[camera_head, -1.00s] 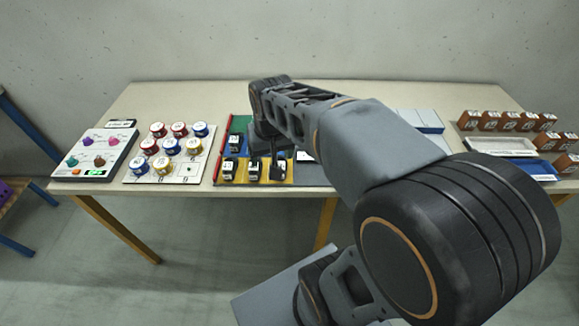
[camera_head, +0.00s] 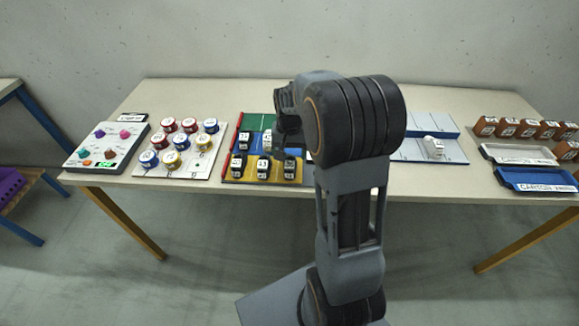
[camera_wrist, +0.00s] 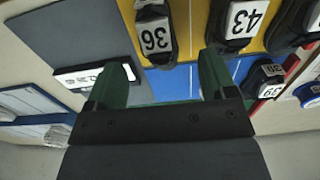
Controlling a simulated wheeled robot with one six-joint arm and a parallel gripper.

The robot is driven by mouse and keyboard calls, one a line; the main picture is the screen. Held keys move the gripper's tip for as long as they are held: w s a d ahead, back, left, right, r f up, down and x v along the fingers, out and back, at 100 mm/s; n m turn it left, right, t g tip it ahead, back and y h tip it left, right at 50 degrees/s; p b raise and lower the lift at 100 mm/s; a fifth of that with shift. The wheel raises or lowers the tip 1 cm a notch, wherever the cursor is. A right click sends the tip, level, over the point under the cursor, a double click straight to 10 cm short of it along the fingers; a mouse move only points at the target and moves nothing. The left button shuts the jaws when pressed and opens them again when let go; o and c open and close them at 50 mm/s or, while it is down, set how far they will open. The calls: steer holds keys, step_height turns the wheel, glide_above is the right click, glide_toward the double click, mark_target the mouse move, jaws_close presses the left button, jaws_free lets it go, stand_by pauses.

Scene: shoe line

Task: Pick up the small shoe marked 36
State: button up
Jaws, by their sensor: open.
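The small shoe marked 36 (camera_wrist: 155,32) is black with a white label and lies on the yellow strip in the wrist view. In the head view it appears to be the right-hand shoe (camera_head: 290,168) of the yellow row, its number too small to read. My gripper (camera_wrist: 166,62) is open and empty, its two green fingers apart. The shoe is just beyond the fingertips, roughly in line with the gap and not between them. In the head view my arm hides most of the gripper.
A shoe marked 43 (camera_wrist: 238,22) stands beside it on the yellow strip, and one marked 39 (camera_wrist: 264,82) on the blue strip. A dark grey mat (camera_wrist: 85,35) lies on the other side.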

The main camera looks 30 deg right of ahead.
mark_target(290, 160)
steer(key=shift+s+f, duration=0.1)
steer(key=shift+f, duration=2.75)
steer(key=shift+c, duration=0.4)
steer(key=c, duration=0.9)
